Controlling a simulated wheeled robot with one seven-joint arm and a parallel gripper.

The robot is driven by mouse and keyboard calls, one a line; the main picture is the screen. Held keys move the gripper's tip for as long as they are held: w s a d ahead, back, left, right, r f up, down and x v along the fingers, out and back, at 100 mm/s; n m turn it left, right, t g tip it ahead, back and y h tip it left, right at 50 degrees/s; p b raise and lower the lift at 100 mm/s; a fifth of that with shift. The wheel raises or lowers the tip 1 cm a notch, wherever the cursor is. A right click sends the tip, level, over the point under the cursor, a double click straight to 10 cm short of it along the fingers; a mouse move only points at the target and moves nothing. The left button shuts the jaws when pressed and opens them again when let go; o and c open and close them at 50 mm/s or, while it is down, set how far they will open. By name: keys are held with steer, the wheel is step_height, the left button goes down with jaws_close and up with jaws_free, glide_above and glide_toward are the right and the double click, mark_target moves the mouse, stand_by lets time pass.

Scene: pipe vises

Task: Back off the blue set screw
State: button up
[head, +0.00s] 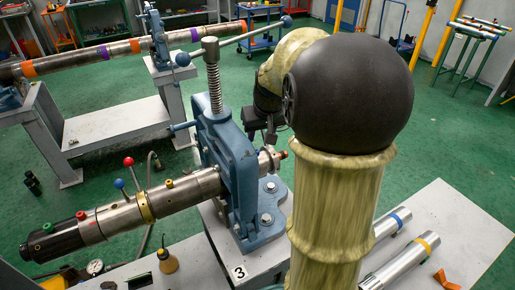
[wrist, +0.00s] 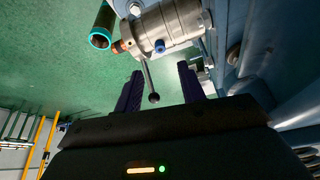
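The blue set screw (wrist: 160,47) shows in the wrist view as a small blue knob on the side of a metal cylinder (wrist: 172,22). The cylinder is the pipe end (head: 266,160) sticking out right of the vise. I cannot make out the blue screw in the head view. My gripper (wrist: 160,82) is open, its two dark fingers pointing toward the cylinder and apart from the screw. A thin rod with a dark ball end (wrist: 153,97) hangs from near the cylinder and appears between the fingers. In the head view my arm partly hides my gripper.
The blue vise (head: 225,160) stands close beside my gripper. Green (head: 48,227), red (head: 81,215) and yellow (head: 169,184) screws sit on the pipe left of it, with red-ball (head: 128,162) and blue-ball (head: 119,183) levers. An oil can (head: 167,262) stands in front.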

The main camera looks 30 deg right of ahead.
mark_target(257, 150)
steer(key=x, duration=0.9)
steer(key=shift+r, duration=0.1)
jaws_close()
